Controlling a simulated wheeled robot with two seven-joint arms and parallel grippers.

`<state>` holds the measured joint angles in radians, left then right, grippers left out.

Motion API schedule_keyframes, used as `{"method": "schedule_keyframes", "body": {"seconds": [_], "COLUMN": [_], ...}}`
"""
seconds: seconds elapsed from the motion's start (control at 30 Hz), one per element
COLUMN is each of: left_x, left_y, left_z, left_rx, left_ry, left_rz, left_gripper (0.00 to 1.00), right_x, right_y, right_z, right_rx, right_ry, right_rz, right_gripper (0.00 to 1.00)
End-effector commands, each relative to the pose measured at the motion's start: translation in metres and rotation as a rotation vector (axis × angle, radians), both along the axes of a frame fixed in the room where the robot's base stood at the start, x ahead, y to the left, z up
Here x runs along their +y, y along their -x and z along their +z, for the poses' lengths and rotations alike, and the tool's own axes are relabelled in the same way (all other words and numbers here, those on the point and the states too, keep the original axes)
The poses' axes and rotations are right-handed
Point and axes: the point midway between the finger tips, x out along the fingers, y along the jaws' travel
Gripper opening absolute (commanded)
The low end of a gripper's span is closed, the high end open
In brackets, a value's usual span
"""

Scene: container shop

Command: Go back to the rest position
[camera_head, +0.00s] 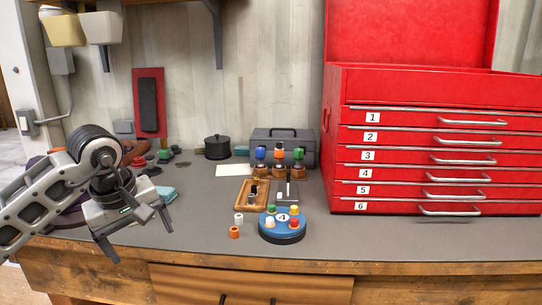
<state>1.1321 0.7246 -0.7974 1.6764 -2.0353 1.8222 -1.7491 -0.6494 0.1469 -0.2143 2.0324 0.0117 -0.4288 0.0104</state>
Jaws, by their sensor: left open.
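My left gripper (136,238) is at the lower left, above the front left part of the grey bench top. Its two fingers are spread apart and nothing shows between them. The left arm comes in from the left edge and hides part of the bench there. My right gripper is not in view.
A blue round stand (283,237) with coloured pegs sits near the bench front. A white piece (239,218) and an orange piece (234,232) stand beside it. A wooden tray (240,203) lies behind. A red drawer chest (430,150) fills the right.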

Motion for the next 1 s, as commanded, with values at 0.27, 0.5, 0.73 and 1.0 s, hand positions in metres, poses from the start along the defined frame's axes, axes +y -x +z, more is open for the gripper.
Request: {"method": "schedule_keyframes", "body": {"seconds": [0.27,0.5,0.73,1.0], "left_x": [-0.101,-0.228,-0.203,-0.112], "left_y": [0.033,0.104,0.09,0.126], "left_z": [-0.052,-0.045,-0.042,-0.2], "left_rx": [0.155,0.759,1.707,-1.169], "left_ry": [0.456,1.351,2.024,-0.875], "left_rz": [0.035,0.472,1.388,-1.133], "left_gripper": [0.86,0.86,0.86,0.86], "right_x": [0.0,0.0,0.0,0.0], "right_y": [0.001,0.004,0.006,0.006], "right_z": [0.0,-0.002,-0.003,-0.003], "right_rx": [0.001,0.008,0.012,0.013], "right_ry": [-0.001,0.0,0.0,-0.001], "right_rz": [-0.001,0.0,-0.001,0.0], "right_gripper": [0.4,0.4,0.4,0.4]}}
